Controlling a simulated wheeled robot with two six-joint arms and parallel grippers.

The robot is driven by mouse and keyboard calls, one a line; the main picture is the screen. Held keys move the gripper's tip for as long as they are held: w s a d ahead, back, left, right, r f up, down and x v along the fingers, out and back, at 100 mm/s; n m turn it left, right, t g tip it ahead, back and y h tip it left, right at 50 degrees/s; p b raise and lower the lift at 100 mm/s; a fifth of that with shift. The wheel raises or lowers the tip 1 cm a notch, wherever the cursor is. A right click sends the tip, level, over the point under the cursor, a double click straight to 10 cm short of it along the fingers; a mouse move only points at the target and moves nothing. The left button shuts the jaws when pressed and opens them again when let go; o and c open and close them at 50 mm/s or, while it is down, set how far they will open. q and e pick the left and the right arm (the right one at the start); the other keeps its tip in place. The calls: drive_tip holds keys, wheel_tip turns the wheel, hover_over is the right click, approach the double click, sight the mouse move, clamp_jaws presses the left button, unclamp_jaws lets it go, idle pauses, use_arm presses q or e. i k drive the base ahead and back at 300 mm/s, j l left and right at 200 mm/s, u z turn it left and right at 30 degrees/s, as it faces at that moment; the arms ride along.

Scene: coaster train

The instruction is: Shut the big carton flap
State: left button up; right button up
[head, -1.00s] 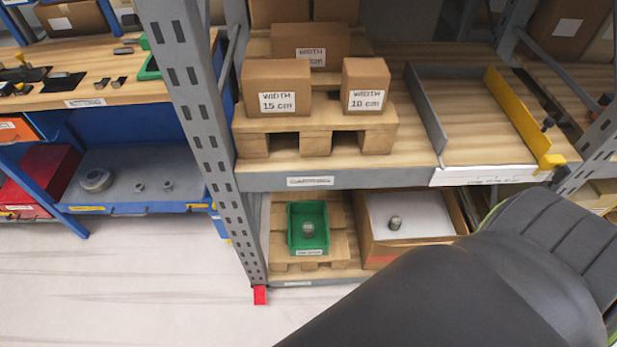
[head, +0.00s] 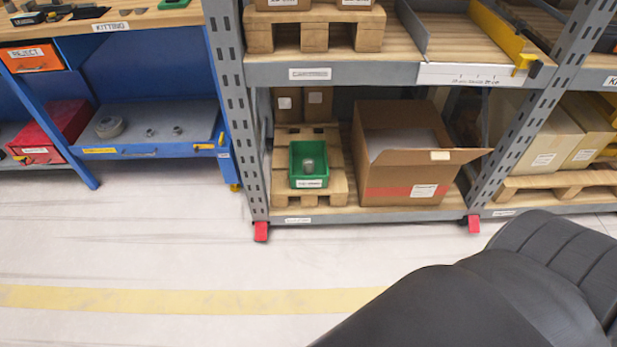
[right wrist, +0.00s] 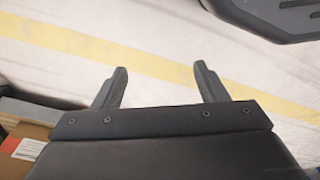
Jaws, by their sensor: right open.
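The big brown carton (head: 375,190) stands on the lower shelf of the grey rack in the head view. Its top is open. Its front flap (head: 420,157) sticks outward and to the right, with a small pale label on it. Part of a carton with a white and red label (right wrist: 22,148) shows at the lower left of the right wrist view. My right gripper (right wrist: 161,85) is open and empty, with bare floor beyond its fingers. My left gripper is not in view.
A green bin (head: 309,165) holding a metal part sits on a small pallet left of the carton. The rack's upright (head: 497,145) stands to the right. Boxes on a pallet (head: 570,185) lie beyond it. The floor (head: 170,250) in front is clear, with a yellow stripe (head: 200,298).

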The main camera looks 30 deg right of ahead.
sight(411, 156)
drive_tip(key=z, duration=1.95)
